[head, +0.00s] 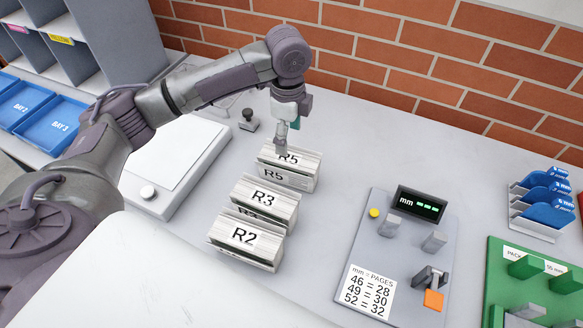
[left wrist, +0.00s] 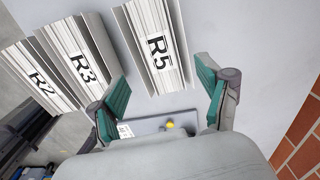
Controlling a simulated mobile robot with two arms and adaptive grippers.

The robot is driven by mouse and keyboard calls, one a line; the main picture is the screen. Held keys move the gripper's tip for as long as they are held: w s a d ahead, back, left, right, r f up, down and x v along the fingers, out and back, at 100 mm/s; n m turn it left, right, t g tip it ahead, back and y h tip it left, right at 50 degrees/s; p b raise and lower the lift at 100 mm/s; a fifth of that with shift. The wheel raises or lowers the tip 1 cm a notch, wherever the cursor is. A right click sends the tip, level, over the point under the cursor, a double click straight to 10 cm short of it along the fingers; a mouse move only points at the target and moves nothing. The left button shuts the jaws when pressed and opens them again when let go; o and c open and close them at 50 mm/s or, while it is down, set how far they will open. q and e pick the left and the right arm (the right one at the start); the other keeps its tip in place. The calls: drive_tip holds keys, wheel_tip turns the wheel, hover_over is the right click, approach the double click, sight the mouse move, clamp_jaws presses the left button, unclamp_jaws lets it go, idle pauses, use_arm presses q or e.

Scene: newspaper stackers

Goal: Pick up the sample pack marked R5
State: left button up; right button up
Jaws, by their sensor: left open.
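The pack marked R5 (head: 290,172) stands at the back of a row of newspaper packs on the grey table. In the left wrist view the R5 pack (left wrist: 156,50) lies ahead of the gap between my fingers. My left gripper (head: 288,142) is above the far edge of the R5 pack, pointing down, and partly covers it. In the left wrist view its two green finger pads (left wrist: 162,108) are wide apart with nothing between them. Whether a finger touches the pack I cannot tell. My right gripper is not in view.
Packs R3 (head: 265,200) and R2 (head: 243,238) stand in front of R5. A thickness gauge (head: 404,260) with a mm display is to the right. A white scale (head: 172,160) is to the left.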

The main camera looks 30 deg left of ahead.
sight(288, 159)
use_arm(q)
drive_tip(key=f, duration=0.3)
drive_tip(key=f+p, duration=0.1)
drive_tip(key=f, duration=0.1)
drive_tip(key=shift+s+f, duration=0.35)
drive_tip(key=shift+w+f, duration=0.1)
drive_tip(key=shift+f, duration=0.55)
drive_tip(key=shift+w+f+p, duration=0.1)
drive_tip(key=shift+f+p, duration=0.25)
wheel_tip(288, 159, down, 4)
drive_tip(key=shift+r+p, duration=0.25)
drive_tip(key=shift+p, duration=0.35)
drive_tip(key=shift+w+f, duration=0.1)
drive_tip(key=shift+f, duration=0.3)
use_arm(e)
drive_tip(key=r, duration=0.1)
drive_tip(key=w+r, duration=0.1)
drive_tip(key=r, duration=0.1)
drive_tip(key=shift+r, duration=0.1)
use_arm(q)
drive_tip(key=shift+c, duration=0.3)
drive_tip(key=shift+r, duration=0.1)
clamp_jaws()
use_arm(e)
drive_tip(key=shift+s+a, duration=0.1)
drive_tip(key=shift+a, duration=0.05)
